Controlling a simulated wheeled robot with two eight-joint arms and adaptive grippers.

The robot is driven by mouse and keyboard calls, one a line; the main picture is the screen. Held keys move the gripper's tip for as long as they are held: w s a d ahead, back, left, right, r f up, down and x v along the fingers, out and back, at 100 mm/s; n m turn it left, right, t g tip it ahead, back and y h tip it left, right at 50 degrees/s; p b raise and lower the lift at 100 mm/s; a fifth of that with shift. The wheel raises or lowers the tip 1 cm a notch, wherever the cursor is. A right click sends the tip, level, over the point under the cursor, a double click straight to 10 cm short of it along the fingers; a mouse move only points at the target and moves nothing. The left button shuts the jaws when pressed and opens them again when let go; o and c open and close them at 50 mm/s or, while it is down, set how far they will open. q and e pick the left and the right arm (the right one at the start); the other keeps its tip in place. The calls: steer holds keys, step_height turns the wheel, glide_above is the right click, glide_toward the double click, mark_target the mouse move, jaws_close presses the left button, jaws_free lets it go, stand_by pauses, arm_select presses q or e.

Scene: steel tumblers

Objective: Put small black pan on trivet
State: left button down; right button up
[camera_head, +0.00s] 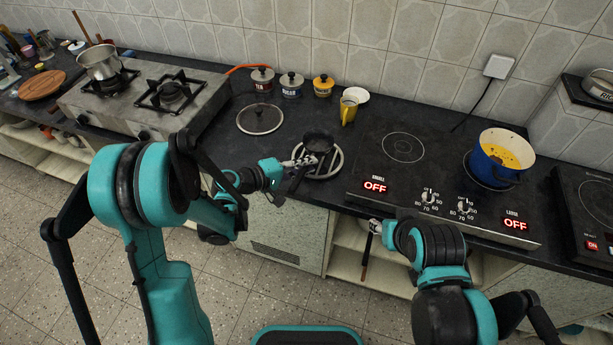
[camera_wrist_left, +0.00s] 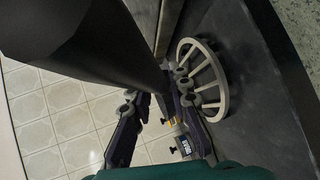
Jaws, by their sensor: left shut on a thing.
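The small black pan (camera_head: 319,141) appears over the far part of the round pale trivet (camera_head: 338,163) on the counter in the head view. I cannot tell whether it touches the trivet. Its handle (camera_head: 296,180) points toward the front edge. My left gripper (camera_head: 299,162) is shut on the pan's handle, beside the trivet's left side. In the left wrist view, a large dark shape, seemingly the handle (camera_wrist_left: 95,45), runs to the fingers (camera_wrist_left: 165,105), and the trivet (camera_wrist_left: 223,82) shows spokes. My right gripper (camera_head: 375,228) is by the counter's front edge; its fingers are unclear.
A glass lid (camera_head: 260,118) lies behind left of the trivet. An induction hob (camera_head: 435,160) with a blue pot (camera_head: 490,170) is to the right. A gas stove (camera_head: 150,100) is left.

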arm_select(q)
step_height(320, 180, down, 4)
steer(key=shift+f+b, duration=0.1)
steer(key=shift+b, duration=0.9)
steer(key=c, duration=1.4)
jaws_free()
